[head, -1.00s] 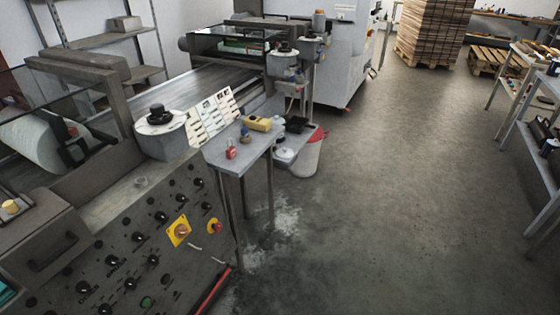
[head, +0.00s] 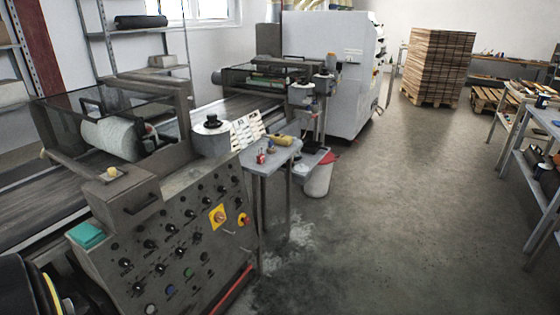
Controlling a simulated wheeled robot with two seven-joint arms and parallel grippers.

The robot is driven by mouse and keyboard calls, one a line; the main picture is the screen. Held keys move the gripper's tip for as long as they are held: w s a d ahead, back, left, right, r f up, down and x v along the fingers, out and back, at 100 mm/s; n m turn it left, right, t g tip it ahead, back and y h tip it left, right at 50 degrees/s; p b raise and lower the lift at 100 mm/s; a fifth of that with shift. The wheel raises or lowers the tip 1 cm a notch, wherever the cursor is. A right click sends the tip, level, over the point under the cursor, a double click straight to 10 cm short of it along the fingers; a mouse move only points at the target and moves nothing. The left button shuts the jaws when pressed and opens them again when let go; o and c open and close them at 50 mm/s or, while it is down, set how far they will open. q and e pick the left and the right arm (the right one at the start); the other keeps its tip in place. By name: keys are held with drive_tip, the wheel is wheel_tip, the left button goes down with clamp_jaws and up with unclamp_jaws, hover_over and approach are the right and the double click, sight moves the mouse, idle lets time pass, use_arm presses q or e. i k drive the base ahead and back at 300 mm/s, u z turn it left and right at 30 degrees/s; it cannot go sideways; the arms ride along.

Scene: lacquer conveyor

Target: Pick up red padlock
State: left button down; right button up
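The red padlock (head: 261,158) is small and stands near the front left corner of a small grey side table (head: 282,154). A small blue-and-brown item (head: 271,148) and a yellow object (head: 281,140) are behind it on the same table. Neither of my grippers shows in the head view.
A control cabinet (head: 172,250) with knobs stands left of the table. A white bucket (head: 318,180) and a large white machine (head: 330,70) are behind it. Shelving tables (head: 540,165) line the right. The concrete floor (head: 400,210) in the middle and right is open.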

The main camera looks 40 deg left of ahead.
sight(260, 158)
drive_tip(key=u, duration=0.25)
drive_tip(key=i, duration=1.55)
drive_tip(key=u, duration=1.25)
drive_tip(key=i, duration=1.1)
drive_tip(key=u, duration=1.55)
drive_tip(key=i, duration=0.2)
drive_tip(key=u, duration=0.1)
